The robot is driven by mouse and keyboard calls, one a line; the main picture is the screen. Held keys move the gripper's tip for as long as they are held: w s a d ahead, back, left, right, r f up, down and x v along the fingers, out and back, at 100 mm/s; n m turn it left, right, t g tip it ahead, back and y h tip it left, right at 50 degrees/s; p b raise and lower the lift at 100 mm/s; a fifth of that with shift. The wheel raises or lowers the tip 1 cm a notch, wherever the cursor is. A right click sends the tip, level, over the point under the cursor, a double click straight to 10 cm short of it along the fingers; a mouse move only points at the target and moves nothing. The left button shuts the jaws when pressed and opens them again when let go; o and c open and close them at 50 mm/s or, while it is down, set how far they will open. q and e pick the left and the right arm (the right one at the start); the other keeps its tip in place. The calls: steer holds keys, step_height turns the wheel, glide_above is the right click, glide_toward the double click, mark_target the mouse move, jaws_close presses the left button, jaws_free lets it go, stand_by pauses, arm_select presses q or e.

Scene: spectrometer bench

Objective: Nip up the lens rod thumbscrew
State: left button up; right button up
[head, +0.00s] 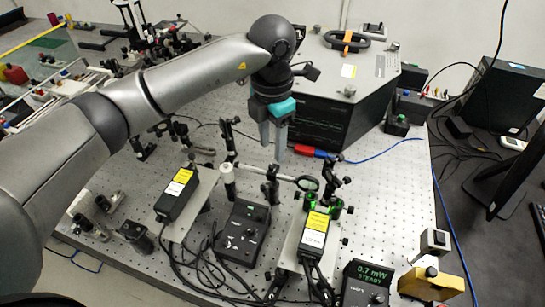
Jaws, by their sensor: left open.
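A pale lens rod (255,174) runs roughly level above the perforated bench, with a dark round lens ring (307,183) at its right end. A black post clamp (269,186) stands at the rod's middle. The thumbscrew is too small to pick out for certain among the black knobs there. My left gripper (272,150) points down from above, open and empty, with its two grey fingers apart. In the picture it is just above the rod, and I see no contact. My right gripper is not in view.
Black boxes with yellow labels (177,190) (316,230) flank a black control box (242,232). A large dark instrument (335,95) stands behind the gripper. Cables lie at the front. Bare bench (385,185) shows at right.

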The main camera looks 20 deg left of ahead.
mark_target(273, 165)
arm_select(q)
step_height(273, 165, down, 6)
steer(key=shift+r, duration=0.15)
steer(key=shift+c, duration=0.3)
jaws_close()
stand_by(0.4)
